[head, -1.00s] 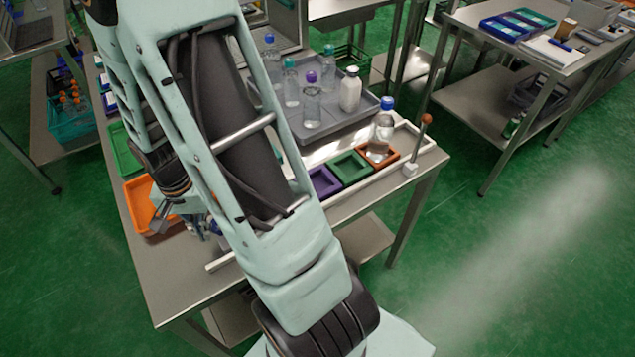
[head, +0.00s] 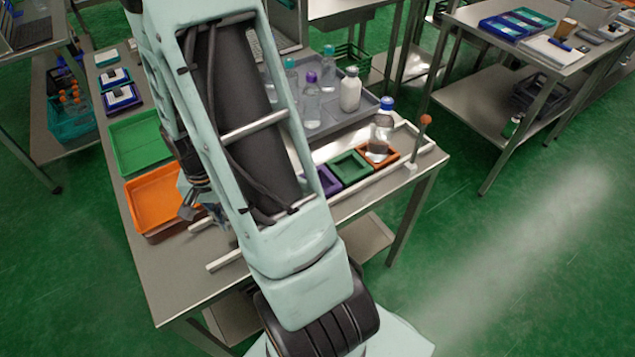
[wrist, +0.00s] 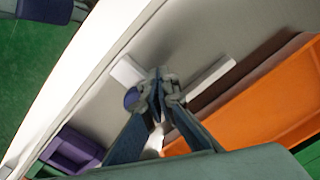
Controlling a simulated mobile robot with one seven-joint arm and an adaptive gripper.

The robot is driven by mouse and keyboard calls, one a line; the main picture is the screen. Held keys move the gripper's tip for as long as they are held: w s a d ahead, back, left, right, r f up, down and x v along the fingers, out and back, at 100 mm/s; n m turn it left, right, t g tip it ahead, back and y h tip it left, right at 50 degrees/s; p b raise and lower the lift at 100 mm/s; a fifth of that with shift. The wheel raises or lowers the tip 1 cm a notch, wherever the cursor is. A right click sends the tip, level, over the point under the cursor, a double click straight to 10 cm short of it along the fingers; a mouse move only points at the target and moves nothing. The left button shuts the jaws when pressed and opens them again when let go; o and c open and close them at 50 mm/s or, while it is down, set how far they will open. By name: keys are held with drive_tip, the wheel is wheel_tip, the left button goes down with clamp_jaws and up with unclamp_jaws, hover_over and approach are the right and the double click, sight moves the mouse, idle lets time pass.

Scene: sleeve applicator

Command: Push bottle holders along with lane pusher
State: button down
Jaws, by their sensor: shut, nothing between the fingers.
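A purple bottle holder (head: 328,180), a green holder (head: 350,167) and an orange-brown holder (head: 383,153) stand in a row in the lane. A clear bottle with a blue cap (head: 382,125) is in the orange-brown one. The purple holder also shows in the wrist view (wrist: 75,150). My gripper (head: 187,212) is at the near left end of the lane, partly behind my arm. In the wrist view my gripper (wrist: 158,88) is shut and empty. A round blue knob (wrist: 131,97), perhaps the lane pusher's, is beside the fingers; I cannot tell whether they touch.
A pale lane rail (head: 225,261) runs along the bench front. Orange (head: 158,198) and green (head: 138,142) trays lie left of the lane. A grey tray (head: 358,118) with several bottles is behind it.

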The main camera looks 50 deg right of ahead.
drive_tip(key=shift+s+d+p, duration=0.15)
drive_tip(key=shift+s+d, duration=1.25)
drive_tip(key=shift+d, duration=2.95)
drive_tip(key=shift+s+d+p, duration=0.15)
drive_tip(key=shift+s+d, duration=1.25)
drive_tip(key=shift+d, duration=2.95)
drive_tip(key=shift+s+d+p, duration=0.15)
drive_tip(key=shift+s+d, duration=1.25)
drive_tip(key=shift+d, duration=2.95)
wheel_tip(320, 180, up, 8)
drive_tip(key=a+p, duration=0.2)
drive_tip(key=p, duration=0.3)
drive_tip(key=shift+w, duration=0.3)
